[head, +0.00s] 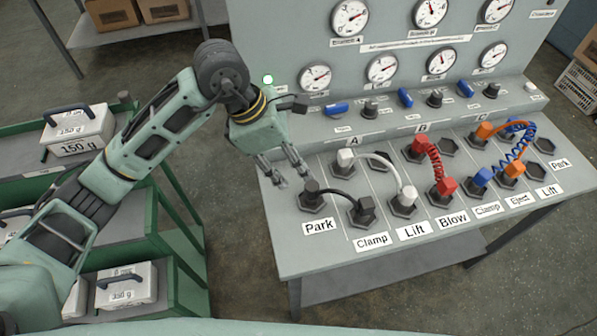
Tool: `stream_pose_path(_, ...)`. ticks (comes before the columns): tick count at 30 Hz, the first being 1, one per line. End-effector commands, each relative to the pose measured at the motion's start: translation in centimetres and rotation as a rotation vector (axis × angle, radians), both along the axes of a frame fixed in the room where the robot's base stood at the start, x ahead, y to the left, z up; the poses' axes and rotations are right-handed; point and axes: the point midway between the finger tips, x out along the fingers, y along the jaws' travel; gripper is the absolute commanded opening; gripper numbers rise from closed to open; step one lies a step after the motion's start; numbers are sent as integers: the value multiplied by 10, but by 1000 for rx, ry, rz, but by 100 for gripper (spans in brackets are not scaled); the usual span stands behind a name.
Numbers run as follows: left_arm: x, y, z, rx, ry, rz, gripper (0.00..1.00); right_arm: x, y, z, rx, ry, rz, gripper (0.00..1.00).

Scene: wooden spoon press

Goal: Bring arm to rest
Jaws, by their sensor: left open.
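My left gripper (288,172) is at the end of the arm that comes in from the left. It is open and empty, with its fingers apart above the left end of the grey control panel (292,231). The fingertips are just behind and left of the black plug (311,190) at the socket labelled Park; I cannot tell whether they touch it. A black cable runs from this plug to another black plug (361,208) at Clamp. My right gripper is not in view.
White, red, orange and blue plugs with cables stand on the panel. Gauges (315,77) and knobs line its upright back. A green cart (157,229) with 150 g weights (78,133) stands at left. Boxes (112,13) sit on a back shelf. Floor shows between cart and panel.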

Motion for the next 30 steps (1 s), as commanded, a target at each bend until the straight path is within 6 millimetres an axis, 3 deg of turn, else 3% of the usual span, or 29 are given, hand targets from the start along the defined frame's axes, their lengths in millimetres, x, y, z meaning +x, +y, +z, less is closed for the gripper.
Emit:
stream_pose_path(20, -2, -1, 6, -14, 4, -4, 43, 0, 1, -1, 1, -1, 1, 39)
stream_pose_path(23, -13, -22, 8, -106, 27, -16, 43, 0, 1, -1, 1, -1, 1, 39)
stream_pose_path(26, -34, -64, 22, -318, 81, -26, 43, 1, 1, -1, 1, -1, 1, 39)
stream_pose_path(30, -67, -125, 77, -741, 212, 12, 43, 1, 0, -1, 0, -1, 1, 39)
